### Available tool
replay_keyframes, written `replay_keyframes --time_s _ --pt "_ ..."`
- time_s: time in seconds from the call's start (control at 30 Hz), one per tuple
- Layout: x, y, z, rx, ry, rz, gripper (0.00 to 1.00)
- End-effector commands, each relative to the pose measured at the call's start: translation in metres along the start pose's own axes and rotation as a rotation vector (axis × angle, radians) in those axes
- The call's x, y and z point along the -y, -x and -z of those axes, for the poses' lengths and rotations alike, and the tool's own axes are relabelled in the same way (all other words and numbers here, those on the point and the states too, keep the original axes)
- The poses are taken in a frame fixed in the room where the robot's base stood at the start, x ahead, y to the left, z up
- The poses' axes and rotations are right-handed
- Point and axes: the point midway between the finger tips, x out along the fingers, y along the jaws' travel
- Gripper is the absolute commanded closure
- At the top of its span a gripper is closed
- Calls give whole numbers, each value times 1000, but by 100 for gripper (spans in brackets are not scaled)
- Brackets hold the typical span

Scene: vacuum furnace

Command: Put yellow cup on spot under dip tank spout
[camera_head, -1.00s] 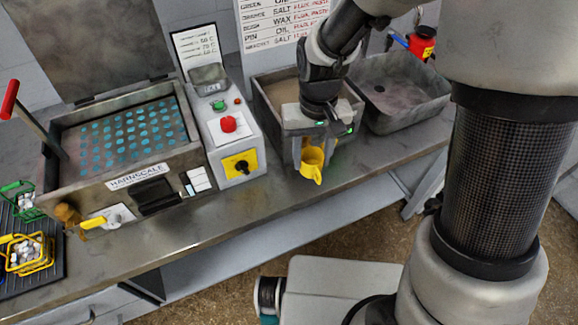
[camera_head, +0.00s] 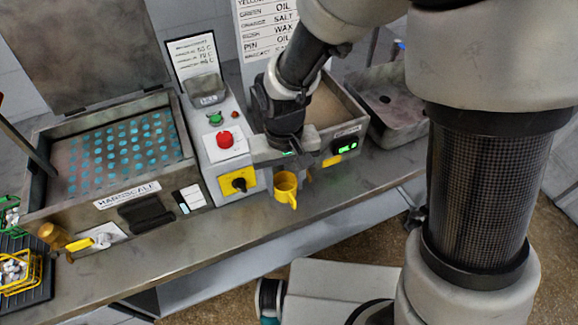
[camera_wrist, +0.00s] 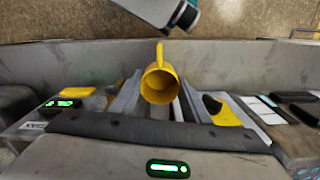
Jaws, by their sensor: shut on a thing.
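The yellow cup (camera_head: 285,187) hangs in my gripper (camera_head: 291,172), above the front strip of the bench, just right of the control box. In the wrist view the cup (camera_wrist: 160,84) sits between the two grey fingers of my gripper (camera_wrist: 158,98). Its open mouth faces the camera and its handle points to the top of the picture. The tank with blue dots (camera_head: 62,209) stands at the left. A brass spout (camera_head: 52,234) with a yellow lever (camera_head: 80,244) is at its lower left front. The spot under the spout cannot be made out.
The control box (camera_head: 222,150) with a red button and a yellow-plated knob stands between the tanks. A sand-filled tank (camera_head: 348,131) is behind my gripper, with a grey basin (camera_head: 395,118) farther right. A black mat (camera_head: 25,290) with a yellow basket (camera_head: 22,272) lies at the far left.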

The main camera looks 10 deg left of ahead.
Motion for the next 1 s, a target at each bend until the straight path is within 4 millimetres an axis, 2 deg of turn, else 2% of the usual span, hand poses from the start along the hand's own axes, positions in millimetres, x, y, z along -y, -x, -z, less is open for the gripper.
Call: replay_keyframes --time_s 0.4,0.9,0.93,1.0 --pt "0 -54 -1 3 0 0 80" --pt "0 -64 0 -1 0 1 80" --pt "0 -62 0 -1 0 1 52" --pt "0 -62 0 -1 0 1 41"
